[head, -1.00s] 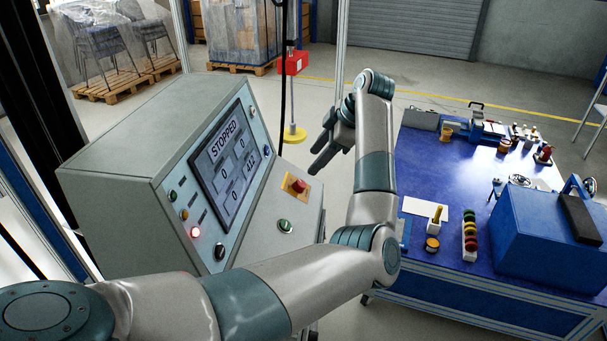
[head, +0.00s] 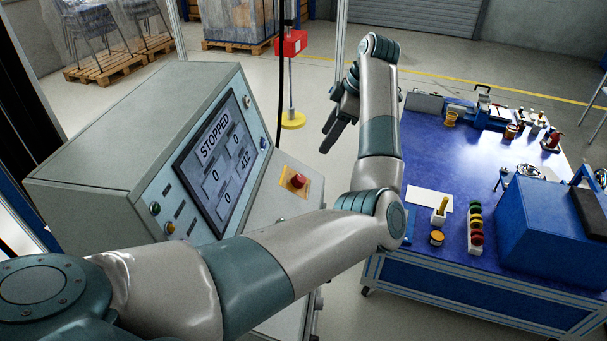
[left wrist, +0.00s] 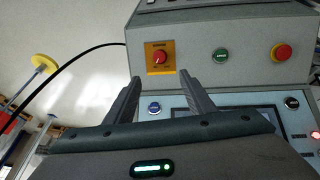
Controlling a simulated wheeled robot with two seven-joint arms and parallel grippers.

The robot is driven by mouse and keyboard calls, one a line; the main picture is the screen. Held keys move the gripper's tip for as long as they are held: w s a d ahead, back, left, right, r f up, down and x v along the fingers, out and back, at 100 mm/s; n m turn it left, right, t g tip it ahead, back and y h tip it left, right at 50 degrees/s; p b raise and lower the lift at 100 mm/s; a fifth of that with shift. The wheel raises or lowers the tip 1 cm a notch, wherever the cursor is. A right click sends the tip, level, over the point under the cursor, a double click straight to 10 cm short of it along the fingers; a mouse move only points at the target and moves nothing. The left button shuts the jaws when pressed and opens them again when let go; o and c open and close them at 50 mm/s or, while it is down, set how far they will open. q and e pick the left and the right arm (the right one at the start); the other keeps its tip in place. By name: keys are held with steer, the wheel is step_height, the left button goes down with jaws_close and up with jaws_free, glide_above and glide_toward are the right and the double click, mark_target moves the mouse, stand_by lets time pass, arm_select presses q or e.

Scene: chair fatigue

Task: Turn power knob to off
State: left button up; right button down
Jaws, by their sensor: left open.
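The power knob (head: 297,181) is a red knob on a yellow plate, on the sloped front panel of the grey console (head: 100,155). In the left wrist view the knob (left wrist: 160,57) shows beyond the fingertips, roughly between them in the picture. Its setting is too small to read. My left gripper (head: 331,132) is open and empty, in the air to the right of the panel, apart from the knob. Its two fingers (left wrist: 162,82) also show in the left wrist view. My right gripper is not in view.
The console screen (head: 217,165) reads STOPPED. A blue-topped workbench (head: 450,175) with tools and a blue box (head: 540,225) stands at the right. A black cable (head: 280,80) hangs behind the console.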

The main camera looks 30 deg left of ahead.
arm_select(q)
steer(key=f, duration=0.1)
steer(key=p, duration=0.2)
glide_toward(302, 179)
steer(key=x, duration=0.2)
steer(key=p+x, duration=0.1)
steer(key=x, duration=0.4)
steer(key=shift+a+f, duration=0.1)
steer(key=shift+a, duration=0.1)
steer(key=shift+s+a+f, duration=0.1)
steer(key=shift+a+f, duration=0.05)
steer(key=shift+f, duration=0.25)
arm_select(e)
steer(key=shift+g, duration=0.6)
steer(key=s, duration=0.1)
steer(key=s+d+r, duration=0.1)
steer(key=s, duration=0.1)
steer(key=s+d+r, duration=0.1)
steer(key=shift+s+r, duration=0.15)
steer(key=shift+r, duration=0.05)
arm_select(q)
steer(key=shift+c, duration=0.5)
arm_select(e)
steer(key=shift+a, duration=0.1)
arm_select(q)
steer(key=c, duration=0.9)
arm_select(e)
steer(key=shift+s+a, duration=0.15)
